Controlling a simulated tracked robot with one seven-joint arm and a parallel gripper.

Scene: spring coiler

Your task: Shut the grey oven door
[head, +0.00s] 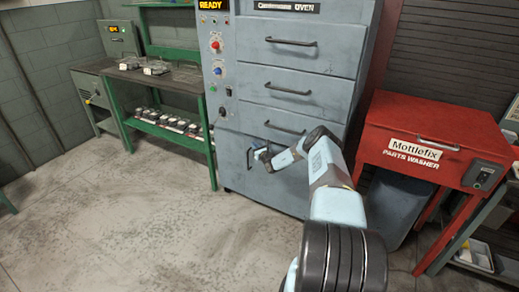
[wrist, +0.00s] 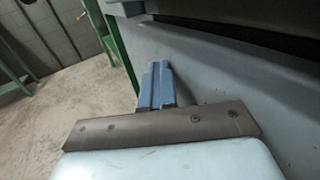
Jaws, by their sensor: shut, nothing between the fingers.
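The grey oven (head: 285,90) stands in the middle of the head view, with several stacked fronts that have dark bar handles. A lower front (head: 232,150) has a dark handle at its left side. My gripper (head: 257,153) is low in front of this part of the oven, close to that handle. I cannot tell whether it touches. In the wrist view the blue fingers of my gripper (wrist: 160,72) are together and empty, beside a pale grey-blue panel (wrist: 235,85). A dark band runs above that panel. My arm hides part of the lower oven, and how far any door stands open is unclear.
A red parts washer (head: 430,140) stands right of the oven, with a dark bin (head: 395,205) beneath it. A green bench (head: 165,80) with several parts is at the left. The floor (head: 130,220) in front and to the left is clear.

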